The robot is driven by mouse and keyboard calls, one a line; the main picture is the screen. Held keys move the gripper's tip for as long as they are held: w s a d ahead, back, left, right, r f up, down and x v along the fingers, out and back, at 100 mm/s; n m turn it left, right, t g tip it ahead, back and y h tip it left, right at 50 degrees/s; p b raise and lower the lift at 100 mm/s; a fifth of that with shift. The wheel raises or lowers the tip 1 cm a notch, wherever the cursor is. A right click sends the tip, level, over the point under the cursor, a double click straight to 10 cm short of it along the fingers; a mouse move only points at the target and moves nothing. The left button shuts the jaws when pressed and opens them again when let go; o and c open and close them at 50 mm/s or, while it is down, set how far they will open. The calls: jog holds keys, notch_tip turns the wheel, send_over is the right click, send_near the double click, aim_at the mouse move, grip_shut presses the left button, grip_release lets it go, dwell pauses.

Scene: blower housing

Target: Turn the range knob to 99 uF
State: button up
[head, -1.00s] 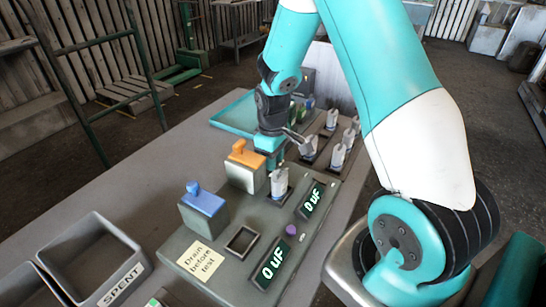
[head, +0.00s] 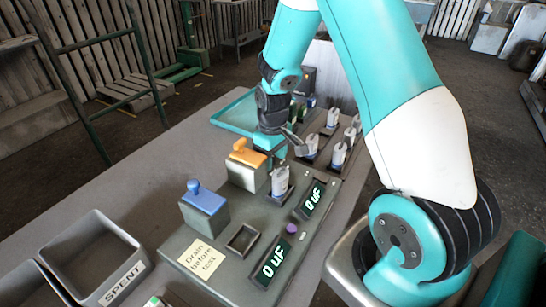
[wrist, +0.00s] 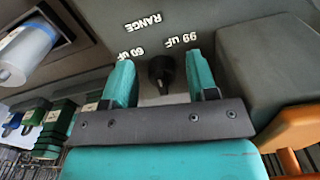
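The black range knob (wrist: 162,72) shows in the wrist view on a dark grey panel. White lettering reads "RANGE" (wrist: 142,22), "60 uF" (wrist: 131,53) and "99 uF" (wrist: 180,39), slanted in the picture. I cannot tell which mark the knob points to. My gripper (wrist: 160,62) is open, with one teal finger on each side of the knob and gaps between. In the head view my gripper (head: 276,154) is low over the tester, behind the orange-handled box, and the knob is hidden there.
A capacitor (head: 280,182) stands in a socket beside a "0 uF" display (head: 311,200); another display (head: 272,264) also reads "0 uF". Orange-handled (head: 246,172) and blue-handled (head: 204,212) boxes are close by. More capacitors (head: 338,156) stand behind. A "SPENT" bin (head: 122,285) is at left.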

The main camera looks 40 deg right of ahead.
notch_tip(320, 180, up, 17)
jog(key=b, duration=0.1)
jog(key=shift+r, duration=0.2)
dwell(0.4)
